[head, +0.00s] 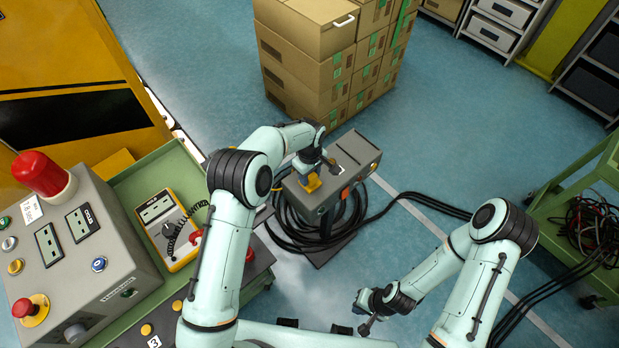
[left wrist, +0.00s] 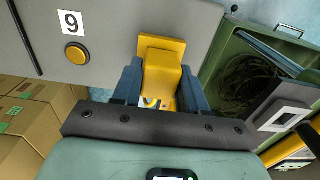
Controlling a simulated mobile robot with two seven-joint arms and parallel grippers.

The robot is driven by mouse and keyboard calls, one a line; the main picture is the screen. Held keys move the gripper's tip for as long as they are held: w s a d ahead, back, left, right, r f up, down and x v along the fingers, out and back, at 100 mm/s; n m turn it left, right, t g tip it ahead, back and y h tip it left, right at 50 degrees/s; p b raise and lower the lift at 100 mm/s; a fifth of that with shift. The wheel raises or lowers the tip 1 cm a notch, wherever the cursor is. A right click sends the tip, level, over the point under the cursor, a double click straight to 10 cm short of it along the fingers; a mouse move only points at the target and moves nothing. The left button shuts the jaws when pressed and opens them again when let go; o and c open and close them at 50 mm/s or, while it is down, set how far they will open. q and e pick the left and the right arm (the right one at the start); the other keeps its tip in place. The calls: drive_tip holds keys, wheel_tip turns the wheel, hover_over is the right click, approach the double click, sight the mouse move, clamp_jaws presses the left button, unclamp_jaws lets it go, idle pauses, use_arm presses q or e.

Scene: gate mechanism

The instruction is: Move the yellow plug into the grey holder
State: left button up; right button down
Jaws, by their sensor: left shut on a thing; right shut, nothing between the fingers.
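The yellow plug (head: 311,183) is at the left end of the grey box on the stand in the head view. In the left wrist view the plug (left wrist: 163,68) sits between the two blue fingers of my left gripper (left wrist: 157,88). My left gripper (head: 313,163) is shut on it from above. The plug's upper end overlaps the grey panel; I cannot tell whether it is seated in it. I cannot clearly single out the grey holder on the grey box (head: 350,150). My right gripper (head: 365,312) is shut and empty, low in front, apart from the box.
Black cables (head: 290,225) coil around the stand and run right across the floor. A green cart with a yellow meter (head: 165,232) and a grey control box (head: 75,240) stand at left. Stacked cartons (head: 310,65) stand behind. A green rack (head: 590,200) is at right.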

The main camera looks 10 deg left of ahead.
use_arm(q)
drive_tip(key=shift+r, duration=0.1)
